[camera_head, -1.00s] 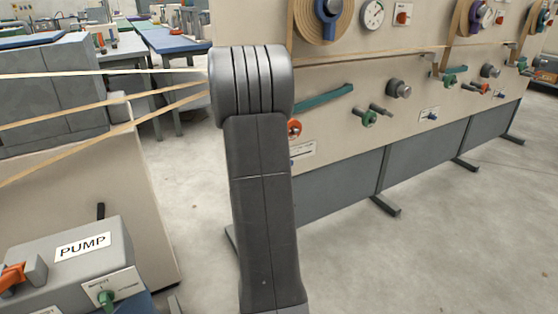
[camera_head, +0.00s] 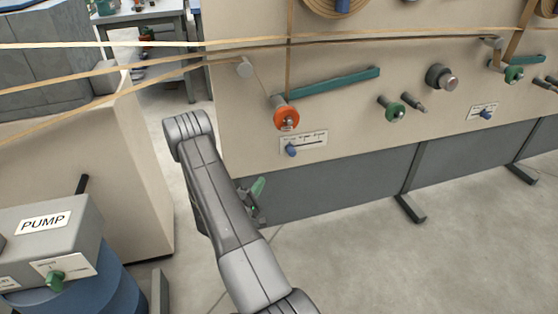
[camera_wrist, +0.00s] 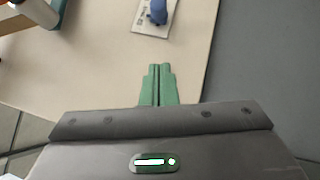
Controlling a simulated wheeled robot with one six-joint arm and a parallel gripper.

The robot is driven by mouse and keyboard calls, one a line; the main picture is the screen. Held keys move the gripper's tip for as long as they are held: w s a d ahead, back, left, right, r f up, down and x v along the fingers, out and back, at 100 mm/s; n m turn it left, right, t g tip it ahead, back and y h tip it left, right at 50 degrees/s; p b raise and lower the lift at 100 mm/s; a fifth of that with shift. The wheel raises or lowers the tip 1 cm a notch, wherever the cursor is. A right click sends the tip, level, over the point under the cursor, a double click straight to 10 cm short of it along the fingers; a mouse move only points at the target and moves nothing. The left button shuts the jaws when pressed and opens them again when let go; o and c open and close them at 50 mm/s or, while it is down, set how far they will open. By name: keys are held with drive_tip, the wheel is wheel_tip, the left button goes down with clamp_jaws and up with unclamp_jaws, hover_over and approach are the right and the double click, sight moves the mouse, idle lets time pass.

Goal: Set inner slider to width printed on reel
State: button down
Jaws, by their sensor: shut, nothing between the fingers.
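A blue slider knob (camera_head: 291,150) sits on a white scale plate (camera_head: 318,142) on the beige winder panel, below the orange-red roller end (camera_head: 287,115). It also shows at the top of the wrist view (camera_wrist: 158,12). A second blue slider knob (camera_head: 486,114) sits on another plate to the right. I cannot tell which is the inner one. The reel (camera_head: 320,6) is mostly cut off at the top; no printed width is legible. My gripper (camera_head: 260,186) is low in front of the panel, below the first slider and apart from it. Its green fingers (camera_wrist: 159,72) are shut and empty.
A teal lever (camera_head: 330,82), green knobs (camera_head: 395,111) and a round black knob (camera_head: 441,76) stick out of the panel. The pump box (camera_head: 45,222) stands lower left. Floor at right is clear.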

drive_tip(key=b, duration=0.2)
approach(287, 152)
drive_tip(key=w+a, duration=0.1)
drive_tip(key=w, duration=0.1)
drive_tip(key=w+d+r, duration=0.1)
drive_tip(key=d+b, duration=0.1)
drive_tip(key=shift+w+d+r, duration=0.55)
drive_tip(key=shift+d+r, duration=0.05)
drive_tip(key=shift+d, duration=0.25)
drive_tip(key=d, duration=0.2)
drive_tip(key=w+d, duration=0.1)
drive_tip(key=w+d+b, duration=0.1)
drive_tip(key=d, duration=0.1)
drive_tip(key=shift+d, duration=0.35)
